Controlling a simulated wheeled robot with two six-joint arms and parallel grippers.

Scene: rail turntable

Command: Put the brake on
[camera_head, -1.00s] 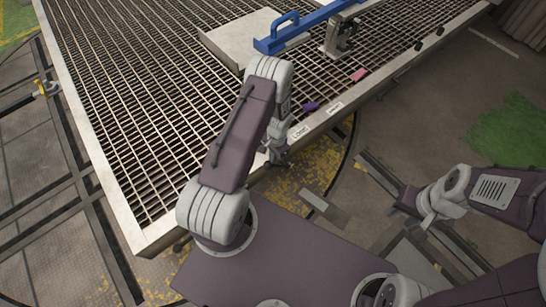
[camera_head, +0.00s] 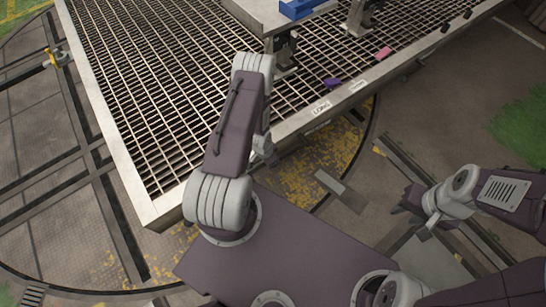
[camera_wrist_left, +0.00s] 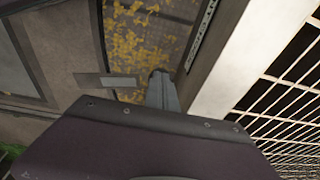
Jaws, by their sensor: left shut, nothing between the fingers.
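No part marked as a brake can be picked out. A blue part (camera_head: 298,9) lies on the pale block at the top edge, mostly cut off by the frame. Metal brackets (camera_head: 357,17) stand on the grating deck beside it. My left gripper (camera_head: 262,150) is partly hidden behind its own arm at the deck's front edge. In the left wrist view its fingers (camera_wrist_left: 162,90) are together and empty, beside the deck's pale edge. My right gripper (camera_head: 418,203) is over the floor at the right, apart from the deck; its finger gap is unclear.
The grating deck (camera_head: 130,178) has a raised pale edge with small labels (camera_head: 321,107). A purple piece (camera_head: 332,83) and a pink piece (camera_head: 384,53) lie near it. A yellow fitting (camera_head: 50,57) is at the left. Open floor with rails (camera_head: 395,168) lies right.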

